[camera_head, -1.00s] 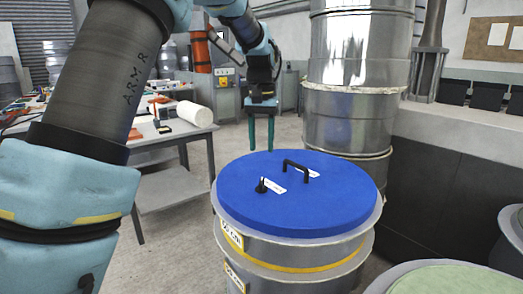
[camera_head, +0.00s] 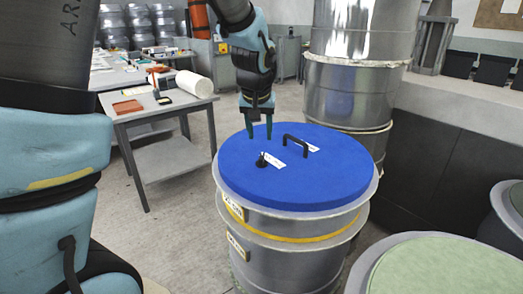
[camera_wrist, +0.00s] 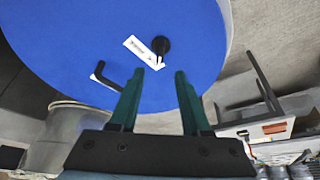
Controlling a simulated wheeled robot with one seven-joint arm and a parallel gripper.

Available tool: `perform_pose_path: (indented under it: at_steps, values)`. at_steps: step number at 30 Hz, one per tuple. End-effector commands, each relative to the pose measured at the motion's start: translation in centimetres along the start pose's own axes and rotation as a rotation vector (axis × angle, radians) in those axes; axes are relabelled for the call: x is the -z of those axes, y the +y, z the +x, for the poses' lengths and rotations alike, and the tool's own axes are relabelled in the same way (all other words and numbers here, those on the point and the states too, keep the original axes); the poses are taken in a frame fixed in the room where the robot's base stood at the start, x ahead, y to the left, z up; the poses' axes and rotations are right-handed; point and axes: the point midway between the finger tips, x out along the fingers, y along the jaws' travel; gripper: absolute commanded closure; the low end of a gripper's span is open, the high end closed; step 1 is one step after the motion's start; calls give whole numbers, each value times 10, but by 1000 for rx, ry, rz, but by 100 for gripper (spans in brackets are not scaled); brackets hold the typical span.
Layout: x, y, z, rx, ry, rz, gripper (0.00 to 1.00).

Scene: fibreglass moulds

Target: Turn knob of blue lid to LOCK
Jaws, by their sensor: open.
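The blue lid (camera_head: 235,180) lies on top of a metal drum in the middle of the head view. The lid also fills the upper part of the wrist view (camera_wrist: 90,35). A small black knob (camera_head: 262,161) stands on it, with a white label (camera_head: 275,161) beside it; the knob also shows in the wrist view (camera_wrist: 160,46). The label's print is too small to read. A black handle (camera_head: 296,141) stands farther back. My gripper (camera_head: 259,136) points down over the lid's far-left part, open and empty. Its fingers are apart from the knob.
A tall metal drum stack (camera_head: 350,100) stands right behind the lid. A grey table (camera_head: 165,118) with a white roll (camera_head: 195,84) is at left. A green-topped drum (camera_head: 450,268) is at front right. Floor shows between table and drum.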

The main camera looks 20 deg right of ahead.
Motion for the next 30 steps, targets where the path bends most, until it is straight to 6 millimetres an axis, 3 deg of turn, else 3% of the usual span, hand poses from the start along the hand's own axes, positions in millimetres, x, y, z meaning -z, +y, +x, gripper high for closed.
perform_pose_path:
  at_steps: [9, 15, 29, 30]
  values:
    - [0, -1, 56, 2, -6, -1, 52]
    - [0, 0, 81, 2, -4, 1, 52]
    - [0, 0, 93, 1, -2, 0, 52]
    - [0, 0, 93, 1, -2, 0, 56]
